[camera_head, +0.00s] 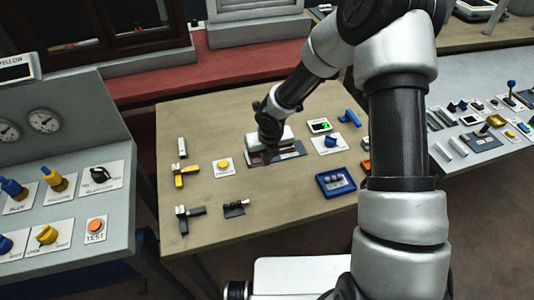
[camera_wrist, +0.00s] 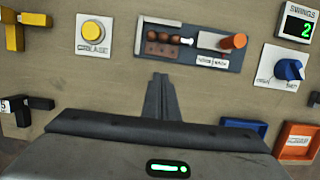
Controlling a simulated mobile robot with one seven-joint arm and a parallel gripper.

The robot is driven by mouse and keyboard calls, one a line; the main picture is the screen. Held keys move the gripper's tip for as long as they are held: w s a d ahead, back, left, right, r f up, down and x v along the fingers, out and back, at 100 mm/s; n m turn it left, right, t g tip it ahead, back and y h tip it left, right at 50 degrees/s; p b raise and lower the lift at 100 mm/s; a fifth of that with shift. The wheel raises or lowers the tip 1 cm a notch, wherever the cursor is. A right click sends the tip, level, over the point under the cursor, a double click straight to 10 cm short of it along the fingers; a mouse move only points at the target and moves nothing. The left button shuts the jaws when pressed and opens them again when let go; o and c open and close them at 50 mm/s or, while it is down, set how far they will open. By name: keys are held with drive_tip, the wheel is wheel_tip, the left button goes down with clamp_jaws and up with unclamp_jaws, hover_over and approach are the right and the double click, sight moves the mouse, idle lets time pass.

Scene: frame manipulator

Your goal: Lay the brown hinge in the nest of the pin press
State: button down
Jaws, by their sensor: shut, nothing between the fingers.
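The pin press (camera_wrist: 210,62) is a grey plate in the upper middle of the wrist view, with an orange knob (camera_wrist: 235,42) at its right. A brown piece with dark holes, which looks like the brown hinge (camera_wrist: 163,50), lies flat in the left part of the press. Dark brown rounded parts sit along its upper edge. My gripper (camera_wrist: 160,82) is shut and empty, with its fingertips just below the press in the picture and apart from the brown piece. In the head view the press plate (camera_head: 292,153) is partly hidden by my wrist.
A yellow GREASE button (camera_wrist: 93,33) is left of the press. A blue knob (camera_wrist: 289,69) and a counter showing 2 (camera_wrist: 301,27) are to its right. Blue (camera_head: 335,182) and orange (camera_wrist: 297,140) trays stand near. Yellow (camera_head: 186,170) and black (camera_head: 190,212) pieces lie at left.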

drive_tip(key=shift+x, duration=1.25)
drive_tip(key=shift+w+a, duration=0.15)
drive_tip(key=shift+w, duration=0.45)
drive_tip(key=shift+w+a, duration=0.15)
drive_tip(key=shift+w, duration=0.4)
drive_tip(key=shift+w+a+p, duration=0.2)
drive_tip(key=shift+w+p, duration=0.15)
drive_tip(key=shift+w, duration=0.45)
drive_tip(key=shift+w+a+r+p, duration=0.1)
drive_tip(key=shift+w+r+p, duration=0.1)
drive_tip(key=shift+p, duration=0.1)
drive_tip(key=shift+w+a+p, duration=0.1)
drive_tip(key=shift+w+p, duration=0.2)
drive_tip(key=shift+w, duration=0.15)
drive_tip(key=shift+w+a+f, duration=0.1)
drive_tip(key=shift+w+f, duration=0.15)
drive_tip(key=shift+r, duration=0.1)
